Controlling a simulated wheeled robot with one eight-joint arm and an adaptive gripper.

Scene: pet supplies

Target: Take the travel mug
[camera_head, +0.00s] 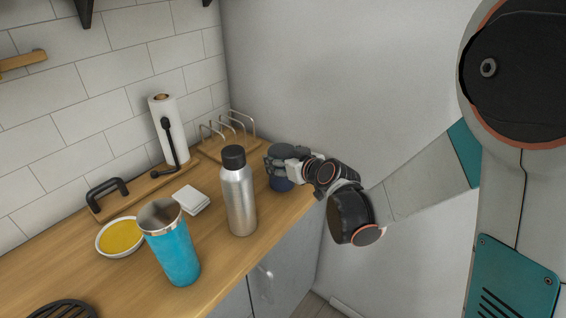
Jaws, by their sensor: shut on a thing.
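A dark blue mug (281,184) stands at the far right end of the wooden counter. My gripper (280,160) reaches in from the right and is shut on it. The fingers cover part of the mug, so its full shape is hidden. The mug looks to be on or just above the counter; I cannot tell which. A tall turquoise tumbler (172,250) with a steel rim and an open top stands nearer the front. A silver bottle (239,200) with a black cap stands upright between the tumbler and my gripper.
A white bowl (101,238) with yellow contents, white coasters (190,200), a paper towel holder (167,130) and a wire rack on a wooden base (229,146) stand behind. A black-handled board (140,190) lies near the wall. The grey wall is close behind my gripper.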

